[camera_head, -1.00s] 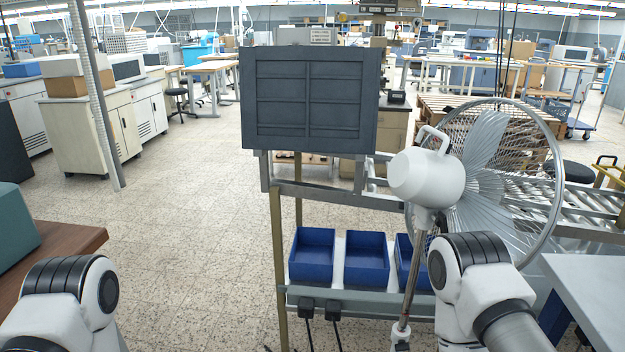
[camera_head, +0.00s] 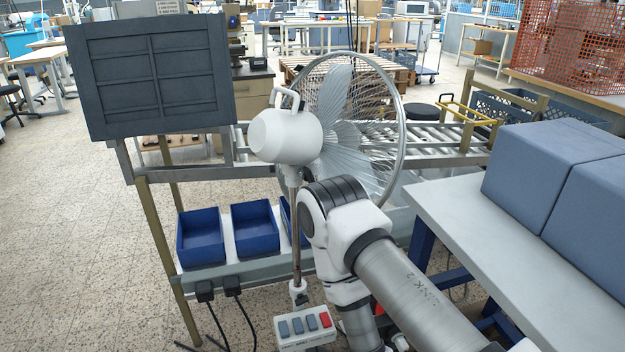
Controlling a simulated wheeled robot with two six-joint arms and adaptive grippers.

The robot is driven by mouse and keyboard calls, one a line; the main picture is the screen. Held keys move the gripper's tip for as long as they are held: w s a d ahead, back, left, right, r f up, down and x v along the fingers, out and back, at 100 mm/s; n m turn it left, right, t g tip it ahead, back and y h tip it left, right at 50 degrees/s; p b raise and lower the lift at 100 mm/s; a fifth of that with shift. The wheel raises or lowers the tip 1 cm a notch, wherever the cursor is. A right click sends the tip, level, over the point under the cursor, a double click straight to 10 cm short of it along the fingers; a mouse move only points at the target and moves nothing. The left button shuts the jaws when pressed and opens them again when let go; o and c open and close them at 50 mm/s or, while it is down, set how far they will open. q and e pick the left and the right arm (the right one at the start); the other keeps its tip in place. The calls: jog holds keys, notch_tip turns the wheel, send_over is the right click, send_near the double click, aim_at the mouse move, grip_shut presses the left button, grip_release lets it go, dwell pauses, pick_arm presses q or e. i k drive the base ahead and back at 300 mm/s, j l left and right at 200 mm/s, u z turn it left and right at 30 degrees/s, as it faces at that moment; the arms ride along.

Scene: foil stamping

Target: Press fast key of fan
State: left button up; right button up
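The fan (camera_head: 287,135) stands right of centre, with a white motor housing, a top handle and a round wire cage facing right. Its metal pole (camera_head: 296,230) runs down to a white key box (camera_head: 304,329) at the bottom edge. The box has several grey-blue keys (camera_head: 298,326) and one red key (camera_head: 325,320); any labels on them are too small to read. My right arm stands just right of the pole and hides part of the cage. Its gripper does not show clearly. My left gripper is out of view.
A grey panel (camera_head: 150,75) stands on a metal frame at the left. Blue bins (camera_head: 255,228) sit on a low shelf behind the pole. A white table (camera_head: 480,240) with blue-grey boxes (camera_head: 555,175) is at the right. Floor at the lower left is clear.

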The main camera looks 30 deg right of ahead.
aim_at(283, 326)
jog(key=z, duration=0.85)
